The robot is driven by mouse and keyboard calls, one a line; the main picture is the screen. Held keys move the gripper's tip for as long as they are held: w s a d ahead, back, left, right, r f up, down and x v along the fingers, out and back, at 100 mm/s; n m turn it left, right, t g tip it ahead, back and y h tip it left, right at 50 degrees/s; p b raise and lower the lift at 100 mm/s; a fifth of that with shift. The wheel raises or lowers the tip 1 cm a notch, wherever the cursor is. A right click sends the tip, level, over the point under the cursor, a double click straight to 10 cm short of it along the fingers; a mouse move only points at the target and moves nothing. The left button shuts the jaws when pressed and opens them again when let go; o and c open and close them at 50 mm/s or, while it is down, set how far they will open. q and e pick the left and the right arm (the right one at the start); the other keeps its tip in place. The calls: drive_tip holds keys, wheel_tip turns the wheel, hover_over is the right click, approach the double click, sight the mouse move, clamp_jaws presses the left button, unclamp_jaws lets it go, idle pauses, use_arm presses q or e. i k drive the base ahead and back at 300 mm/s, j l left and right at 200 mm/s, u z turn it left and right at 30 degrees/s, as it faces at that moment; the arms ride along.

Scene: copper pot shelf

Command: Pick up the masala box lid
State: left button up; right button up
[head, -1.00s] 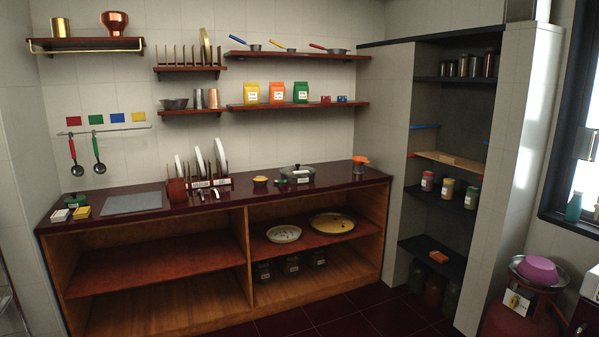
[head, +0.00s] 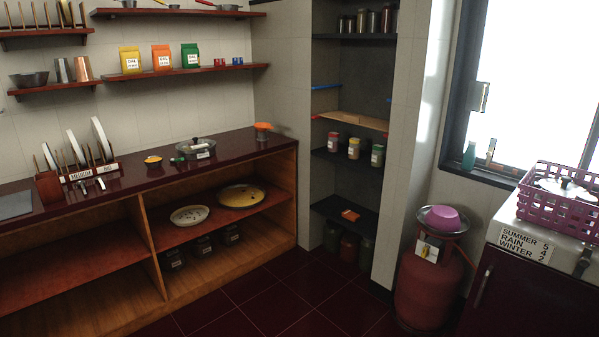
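A round, shallow metal container (head: 204,153) with a label on its front stands on the dark red counter toward its right end. A lid with a dark knob (head: 195,142) appears to rest on it; I cannot tell for sure that this is the masala box lid. Another pale, lid-like round thing with a knob (head: 566,186) shows in the purple basket (head: 545,208) at the far right, partly hidden by the basket's wall. Neither of my grippers is in the head view.
The counter (head: 130,190) also bears a yellow bowl (head: 153,161), an orange-topped item (head: 263,131) and a plate rack (head: 85,176). A red gas cylinder (head: 423,290) stands right of the shelf alcove. The tiled floor (head: 290,295) before the counter is clear.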

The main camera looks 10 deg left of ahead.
sight(196, 145)
drive_tip(key=i+j, duration=0.35)
drive_tip(key=i, duration=0.2)
drive_tip(key=i+j, duration=0.4)
drive_tip(key=i, duration=0.15)
drive_tip(key=i+j, duration=0.35)
drive_tip(key=i, duration=0.15)
drive_tip(key=i+j, duration=0.35)
drive_tip(key=i, duration=0.2)
drive_tip(key=i+j, duration=0.35)
drive_tip(key=i, duration=0.2)
drive_tip(key=i+j, duration=0.4)
drive_tip(key=i, duration=0.15)
